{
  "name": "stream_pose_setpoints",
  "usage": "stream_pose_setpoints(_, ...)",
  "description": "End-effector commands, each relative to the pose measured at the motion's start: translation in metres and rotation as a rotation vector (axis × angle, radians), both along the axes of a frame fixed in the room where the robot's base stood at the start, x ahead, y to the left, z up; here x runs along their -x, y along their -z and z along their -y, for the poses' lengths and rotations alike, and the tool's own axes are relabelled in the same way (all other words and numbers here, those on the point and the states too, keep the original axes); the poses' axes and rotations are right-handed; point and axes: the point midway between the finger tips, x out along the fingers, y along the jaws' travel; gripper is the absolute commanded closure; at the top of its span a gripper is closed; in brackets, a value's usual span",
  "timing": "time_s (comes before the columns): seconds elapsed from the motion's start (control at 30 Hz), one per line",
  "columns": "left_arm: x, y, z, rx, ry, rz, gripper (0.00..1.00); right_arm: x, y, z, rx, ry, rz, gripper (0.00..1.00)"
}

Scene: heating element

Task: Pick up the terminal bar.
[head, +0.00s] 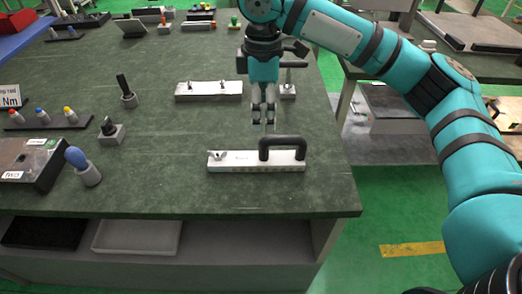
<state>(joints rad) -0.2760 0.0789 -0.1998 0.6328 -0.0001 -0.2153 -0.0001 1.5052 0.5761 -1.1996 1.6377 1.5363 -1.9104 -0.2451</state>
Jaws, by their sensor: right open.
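A white bar (235,161) with a black arched handle (283,141) on its right half lies near the front right edge of the table. It has a small metal wing-shaped part at its left end. Which one is the terminal bar I cannot tell for certain. My right gripper (264,120) points down just behind the front bar's handle, with its fingers apart and nothing visible between them. My left gripper does not show.
Upright tools stand in holders (112,132) on the left of the green table (170,180), beside a grey box (28,163). The table's middle is clear. A shelf with trays (137,236) lies below.

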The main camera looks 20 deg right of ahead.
Motion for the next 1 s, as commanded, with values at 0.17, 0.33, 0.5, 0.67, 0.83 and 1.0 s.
stream_pose_setpoints(0.17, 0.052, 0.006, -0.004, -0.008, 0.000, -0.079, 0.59, 0.000, 0.042, 0.001, 0.001, 0.001, -0.003, 0.25)
stream_pose_setpoints(0.33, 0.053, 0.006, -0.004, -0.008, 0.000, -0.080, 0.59, 0.001, 0.076, 0.000, 0.001, 0.000, -0.002, 0.25)
stream_pose_setpoints(0.5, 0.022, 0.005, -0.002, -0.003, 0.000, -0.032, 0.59, 0.000, 0.093, 0.000, -0.001, -0.001, 0.000, 0.25)
stream_pose_setpoints(0.67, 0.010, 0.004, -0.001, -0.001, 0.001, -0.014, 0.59, 0.000, 0.104, 0.001, 0.000, 0.000, 0.000, 0.25)
stream_pose_setpoints(0.83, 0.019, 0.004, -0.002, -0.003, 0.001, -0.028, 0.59, 0.002, 0.130, 0.002, 0.000, 0.000, -0.001, 0.25)
stream_pose_setpoints(1.0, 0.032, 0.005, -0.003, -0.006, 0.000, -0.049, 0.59, 0.001, 0.147, 0.002, 0.000, -0.001, 0.000, 0.25)
